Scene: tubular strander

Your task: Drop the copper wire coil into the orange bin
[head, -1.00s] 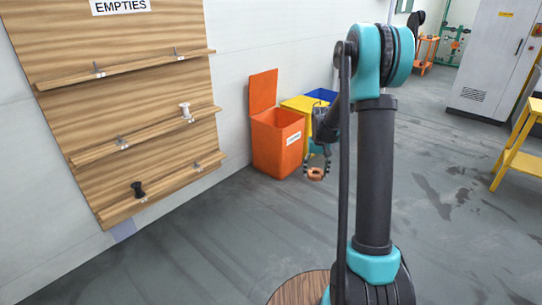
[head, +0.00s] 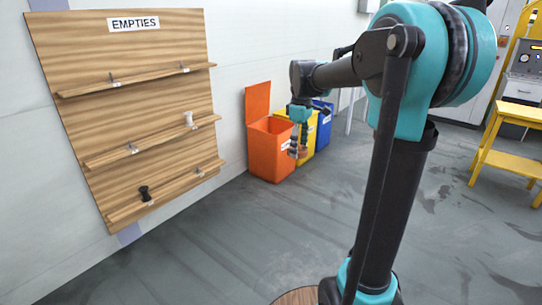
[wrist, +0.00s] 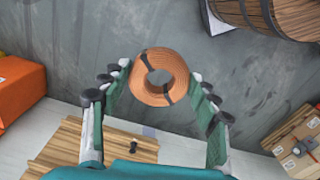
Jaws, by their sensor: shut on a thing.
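The copper wire coil (wrist: 178,62) is an orange-brown ring with dark ties in the wrist view. My gripper (wrist: 160,80) is shut on it, with a finger at either side. In the head view the coil (head: 302,153) is small and partly hidden by my gripper (head: 298,148), which points down. The orange bin (head: 264,158) stands by the wall with its lid (head: 257,101) raised. My gripper shows in front of the bin's right side, near rim height; how far it is from the bin is hard to tell. In the wrist view an orange surface (wrist: 18,85), likely the bin, is at the left edge.
A yellow bin (head: 311,138) and a blue bin (head: 325,122) stand right of the orange one. A wooden EMPTIES rack (head: 120,95) is on the left wall. Yellow steps (head: 507,160) stand at right. The floor in front of the bins is clear.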

